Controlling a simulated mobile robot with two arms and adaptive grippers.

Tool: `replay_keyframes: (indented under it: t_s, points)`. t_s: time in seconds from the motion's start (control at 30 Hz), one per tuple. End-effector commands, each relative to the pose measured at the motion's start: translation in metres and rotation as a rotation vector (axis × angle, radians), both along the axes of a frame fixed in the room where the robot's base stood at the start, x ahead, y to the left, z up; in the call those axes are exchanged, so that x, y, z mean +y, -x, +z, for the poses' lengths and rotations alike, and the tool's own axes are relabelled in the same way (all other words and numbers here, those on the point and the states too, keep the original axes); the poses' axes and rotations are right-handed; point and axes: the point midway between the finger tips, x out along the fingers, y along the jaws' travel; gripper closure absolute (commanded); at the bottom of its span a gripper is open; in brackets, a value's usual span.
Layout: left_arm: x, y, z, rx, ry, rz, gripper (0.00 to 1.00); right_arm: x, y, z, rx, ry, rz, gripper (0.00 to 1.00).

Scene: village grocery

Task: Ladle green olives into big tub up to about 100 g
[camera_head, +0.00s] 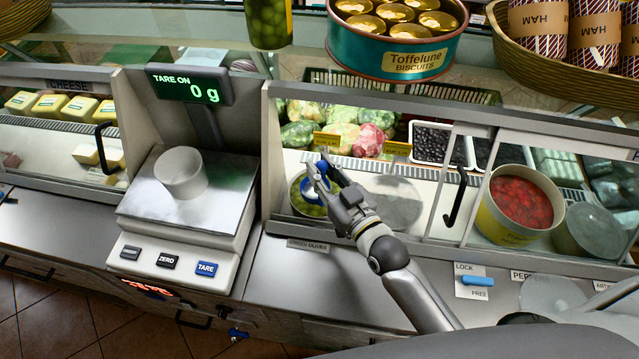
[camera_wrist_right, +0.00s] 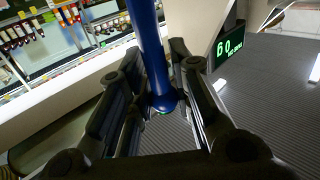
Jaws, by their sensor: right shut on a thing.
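The white round tub (camera_head: 182,176) stands on the scale's steel plate (camera_head: 140,203). The scale display (camera_head: 190,88) reads "TARE ON" and 0 g. The green olives (camera_head: 301,204) are in a round container in the counter well, behind the "GREEN OLIVES" label (camera_head: 308,245). My right gripper (camera_head: 328,170) is shut on a blue ladle (camera_head: 311,190) above this container, partly hiding it. The blue handle (camera_wrist_right: 152,50) runs between the fingers in the right wrist view. I cannot tell whether the ladle holds olives. My left gripper is not in view.
A glass-fronted display rises behind the wells. A black handle (camera_head: 455,197) stands right of my arm. A tub of red peppers (camera_head: 520,205) is farther right, near a blue LOCK/FREE lever (camera_head: 475,281). A biscuit tin (camera_head: 395,45) and a jar (camera_head: 268,22) stand above.

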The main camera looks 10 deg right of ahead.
Motion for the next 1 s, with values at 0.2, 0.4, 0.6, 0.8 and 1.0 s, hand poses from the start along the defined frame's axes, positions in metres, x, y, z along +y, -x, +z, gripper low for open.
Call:
replay_keyframes:
  t_s: [0.2, 0.4, 0.6, 0.8, 1.0]
  points:
    - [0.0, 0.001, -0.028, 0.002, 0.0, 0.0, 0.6, -0.009, -0.02, -0.017, -0.005, 0.002, -0.001, 1.0]
    - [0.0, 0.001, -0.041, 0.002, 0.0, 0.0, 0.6, -0.008, -0.018, -0.04, 0.0, 0.002, 0.0, 1.0]
    - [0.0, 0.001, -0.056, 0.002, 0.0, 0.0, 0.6, -0.008, -0.018, -0.062, -0.001, 0.003, 0.0, 1.0]
    - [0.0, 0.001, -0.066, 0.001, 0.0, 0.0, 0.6, -0.008, -0.018, -0.076, -0.002, 0.0, 0.0, 1.0]
    - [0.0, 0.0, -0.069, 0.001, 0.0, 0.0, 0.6, -0.008, -0.018, -0.083, -0.002, 0.0, 0.0, 1.0]
